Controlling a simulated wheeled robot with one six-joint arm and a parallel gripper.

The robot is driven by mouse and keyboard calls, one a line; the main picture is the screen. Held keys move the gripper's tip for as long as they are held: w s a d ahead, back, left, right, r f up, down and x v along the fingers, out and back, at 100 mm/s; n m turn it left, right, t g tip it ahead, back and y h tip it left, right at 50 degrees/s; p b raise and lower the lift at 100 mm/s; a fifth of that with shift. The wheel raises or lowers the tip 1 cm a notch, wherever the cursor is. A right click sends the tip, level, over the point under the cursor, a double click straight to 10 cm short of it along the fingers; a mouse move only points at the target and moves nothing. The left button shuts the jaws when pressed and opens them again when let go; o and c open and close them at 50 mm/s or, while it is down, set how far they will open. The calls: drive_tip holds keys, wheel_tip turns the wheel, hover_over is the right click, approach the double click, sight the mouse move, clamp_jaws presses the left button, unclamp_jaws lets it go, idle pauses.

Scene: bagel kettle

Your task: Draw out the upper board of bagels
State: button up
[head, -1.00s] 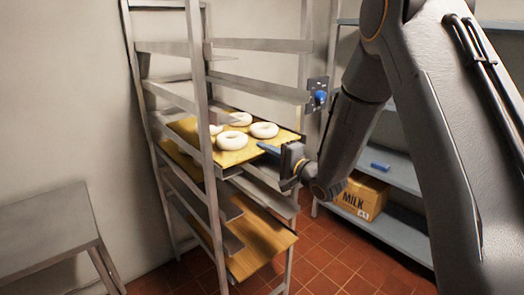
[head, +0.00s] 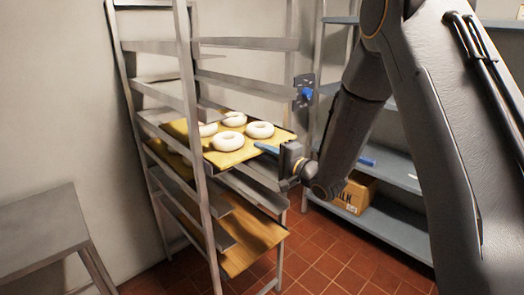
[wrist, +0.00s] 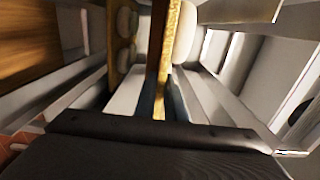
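The upper board (head: 222,160) is yellow-brown and lies level in the metal rack, with several pale bagels on top, one of them (head: 260,130) near its right edge. My gripper (head: 268,149) reaches its right edge from the right, blue fingers forward. In the wrist view, the upper board (wrist: 172,45) shows edge-on between the two blue fingers (wrist: 163,100), which look shut on it. A bagel (wrist: 187,35) shows on its upper side. Bagels (wrist: 125,55) also show on its other side, seemingly on a board below. That lower board (head: 165,154) is mostly hidden in the head view.
A bare wooden board (head: 252,238) sits lower down. A grey table (head: 40,230) is at left.

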drive_tip(key=o, duration=0.5)
drive_tip(key=shift+a, duration=0.2)
drive_tip(key=shift+o, duration=0.2)
drive_tip(key=p+v, duration=0.2)
drive_tip(key=v, duration=0.5)
drive_tip(key=shift+p, duration=0.3)
